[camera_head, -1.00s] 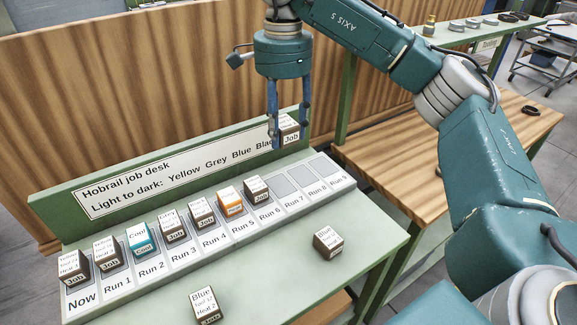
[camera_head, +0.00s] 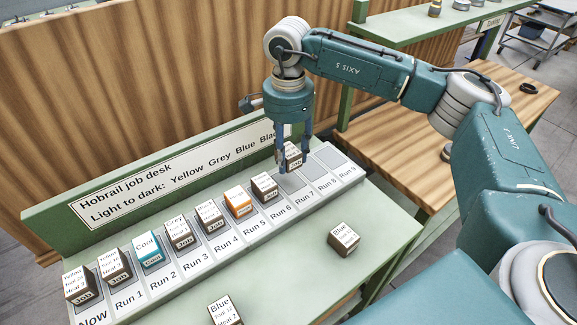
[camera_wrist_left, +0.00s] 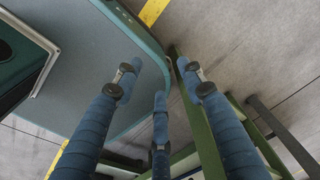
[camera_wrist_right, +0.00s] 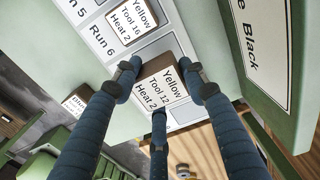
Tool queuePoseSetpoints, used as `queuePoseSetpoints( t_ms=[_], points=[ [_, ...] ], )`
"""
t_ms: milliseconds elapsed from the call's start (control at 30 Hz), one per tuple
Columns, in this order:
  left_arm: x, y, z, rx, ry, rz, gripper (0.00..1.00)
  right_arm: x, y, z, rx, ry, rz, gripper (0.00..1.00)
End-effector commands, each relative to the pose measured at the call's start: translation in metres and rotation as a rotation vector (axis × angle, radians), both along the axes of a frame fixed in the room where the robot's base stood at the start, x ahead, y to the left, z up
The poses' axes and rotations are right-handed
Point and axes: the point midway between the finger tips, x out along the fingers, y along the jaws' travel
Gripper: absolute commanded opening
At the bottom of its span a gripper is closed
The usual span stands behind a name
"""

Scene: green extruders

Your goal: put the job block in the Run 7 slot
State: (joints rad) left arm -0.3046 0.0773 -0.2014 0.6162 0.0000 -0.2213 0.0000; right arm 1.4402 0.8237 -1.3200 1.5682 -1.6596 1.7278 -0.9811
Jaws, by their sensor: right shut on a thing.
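The job block (camera_head: 294,155) is dark brown with a white label; in the right wrist view (camera_wrist_right: 160,88) it reads "Yellow Tool 12 Heat 2". My right gripper (camera_head: 294,163) is shut on it, holding it above the rack around the Run 7 and Run 8 slots. The empty Run 7 slot (camera_head: 291,183) shows as a grey pad just below it in the head view. I cannot tell the exact height of the block. My left gripper (camera_wrist_left: 162,80) shows only in its wrist view, fingers apart and empty, over my base and the floor.
Blocks fill Now to Run 6, including a teal Cool block (camera_head: 148,250) and an orange block (camera_head: 238,201). Run 8 (camera_head: 312,169) and Run 9 (camera_head: 330,156) are empty. Two loose Blue blocks (camera_head: 343,240) (camera_head: 224,312) lie in front. The sign board (camera_head: 170,178) stands behind the rack.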

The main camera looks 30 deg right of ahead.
Motion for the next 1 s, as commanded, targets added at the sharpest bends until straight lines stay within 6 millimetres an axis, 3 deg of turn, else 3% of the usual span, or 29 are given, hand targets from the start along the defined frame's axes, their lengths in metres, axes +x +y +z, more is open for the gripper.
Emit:
queuePoseSetpoints(
  t_ms=[200, 500, 900, 933, 1000],
  points=[
    [0.016, -0.001, 0.008, -0.003, -0.024, 0.0, 0.4, 0.0, 0.0, -0.02, 0.0, 0.001, -0.001, 0.15],
    [0.011, 0.0, 0.017, 0.0, -0.015, 0.0, 0.4, 0.0, 0.0, -0.058, 0.0, 0.0, -0.001, 0.15],
    [0.006, 0.003, 0.011, 0.002, -0.009, 0.0, 0.4, 0.0, 0.0, -0.065, 0.0, -0.002, -0.001, 0.15],
    [0.006, 0.003, 0.012, 0.002, -0.008, 0.0, 0.4, 0.0, 0.0, -0.063, 0.0, -0.002, -0.001, 0.48],
    [0.006, 0.003, 0.013, 0.003, -0.008, 0.0, 0.4, 0.0, 0.0, -0.063, 0.0, -0.001, -0.001, 0.5]
  ],
)
